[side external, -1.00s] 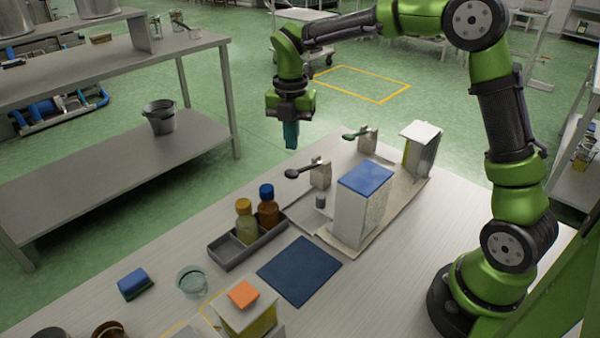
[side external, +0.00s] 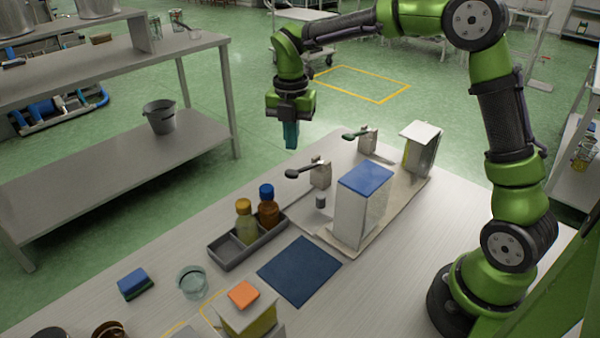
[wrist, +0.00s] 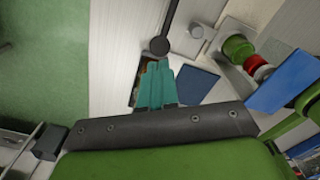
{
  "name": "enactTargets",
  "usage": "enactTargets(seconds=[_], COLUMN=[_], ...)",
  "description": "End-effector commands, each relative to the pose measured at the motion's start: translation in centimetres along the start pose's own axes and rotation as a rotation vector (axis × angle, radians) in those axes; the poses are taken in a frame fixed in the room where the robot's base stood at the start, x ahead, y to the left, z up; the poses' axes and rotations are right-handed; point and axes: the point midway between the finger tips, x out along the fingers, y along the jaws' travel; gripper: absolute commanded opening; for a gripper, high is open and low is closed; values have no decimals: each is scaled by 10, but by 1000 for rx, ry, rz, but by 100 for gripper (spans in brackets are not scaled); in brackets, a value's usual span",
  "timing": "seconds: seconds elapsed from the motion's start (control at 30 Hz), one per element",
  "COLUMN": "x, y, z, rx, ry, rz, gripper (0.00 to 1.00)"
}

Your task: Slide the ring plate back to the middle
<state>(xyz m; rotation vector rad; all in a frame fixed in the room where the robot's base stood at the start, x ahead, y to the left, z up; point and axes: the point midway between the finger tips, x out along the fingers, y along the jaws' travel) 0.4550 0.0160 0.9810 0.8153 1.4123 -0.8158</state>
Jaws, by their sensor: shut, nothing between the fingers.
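My gripper (side external: 291,136) hangs above the far-left edge of the table, apart from everything on it. Its teal fingers are shut and empty; they also show in the wrist view (wrist: 156,84). A pale base sheet (side external: 393,215) carries a box with a blue lid (side external: 364,178). In the wrist view, a green round piece (wrist: 238,48) and a red one (wrist: 257,67) sit beside the blue lid (wrist: 290,80); the box hides them in the side view. I cannot tell which piece is the ring plate.
A black-ended lever (side external: 304,170) and a green-ended lever (side external: 356,134) stand on blocks near my gripper. A white-topped box (side external: 421,131) stands at the far end. A grey tray (side external: 231,259) with two bottles and a blue mat (side external: 299,271) lie nearer.

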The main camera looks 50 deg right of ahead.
Motion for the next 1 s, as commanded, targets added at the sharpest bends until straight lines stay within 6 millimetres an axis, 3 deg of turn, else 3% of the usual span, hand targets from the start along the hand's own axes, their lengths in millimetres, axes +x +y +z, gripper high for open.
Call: enactTargets(seconds=[0.17,0.27,0.47,0.53,0.77,1.0], x=[0,-8,-29,-28,-4,47], y=[0,-3,-50,-65,-72,-72], z=[0,1,-1,-3,-6,-7], rx=[0,4,54,64,54,53], ry=[0,-15,-34,-20,4,4], rz=[0,8,7,2,-8,-10], gripper=[2,17,48,52,52,52])
